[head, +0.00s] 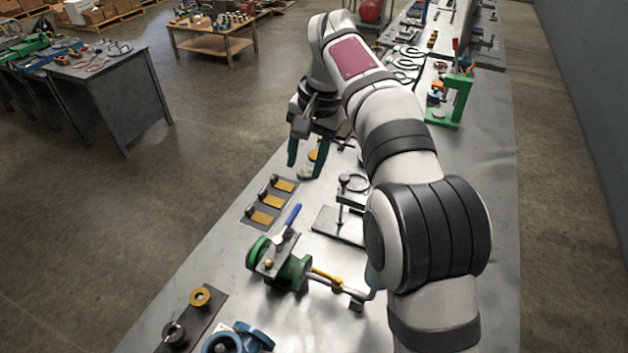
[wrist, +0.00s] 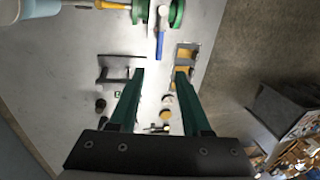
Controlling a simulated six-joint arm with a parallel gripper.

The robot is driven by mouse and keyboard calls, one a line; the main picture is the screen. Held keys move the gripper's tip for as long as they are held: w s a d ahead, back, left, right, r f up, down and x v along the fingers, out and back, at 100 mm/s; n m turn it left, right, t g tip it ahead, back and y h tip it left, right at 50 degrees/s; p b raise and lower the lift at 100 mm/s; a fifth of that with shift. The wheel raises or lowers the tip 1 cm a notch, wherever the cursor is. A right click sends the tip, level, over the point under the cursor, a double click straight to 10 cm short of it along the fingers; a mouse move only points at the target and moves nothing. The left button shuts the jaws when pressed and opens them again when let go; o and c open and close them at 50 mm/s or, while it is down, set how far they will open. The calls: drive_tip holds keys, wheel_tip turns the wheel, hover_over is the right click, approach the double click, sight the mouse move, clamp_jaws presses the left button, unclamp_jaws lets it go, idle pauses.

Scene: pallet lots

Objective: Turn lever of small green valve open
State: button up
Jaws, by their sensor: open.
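The green valve (head: 293,272) lies on the bench in the lower middle of the head view. Its metal lever has a blue handle (head: 293,215) pointing up the picture, roughly crosswise to the valve body. The green valve (wrist: 177,14) and blue handle (wrist: 160,43) also show at the top of the wrist view, with the handle pointing towards my gripper. My gripper (head: 305,160) is open and empty, above the bench beyond the handle and apart from it. Its green fingers (wrist: 160,72) point towards the valve in the wrist view, with the handle tip a little beyond them.
A plate with yellow pads (head: 268,203) lies left of the handle. A black clamp stand (head: 340,222) stands to its right. A blue fitting (head: 238,340) sits at the front. My arm covers part of the bench's right.

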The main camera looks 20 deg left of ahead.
sight(294, 214)
drive_tip(key=a+f, duration=0.1)
drive_tip(key=f, duration=0.4)
drive_tip(key=a+f, duration=0.1)
drive_tip(key=f, duration=0.8)
drive_tip(key=shift+a+f, duration=0.3)
drive_tip(key=shift+a, duration=0.1)
clamp_jaws()
idle(0.4)
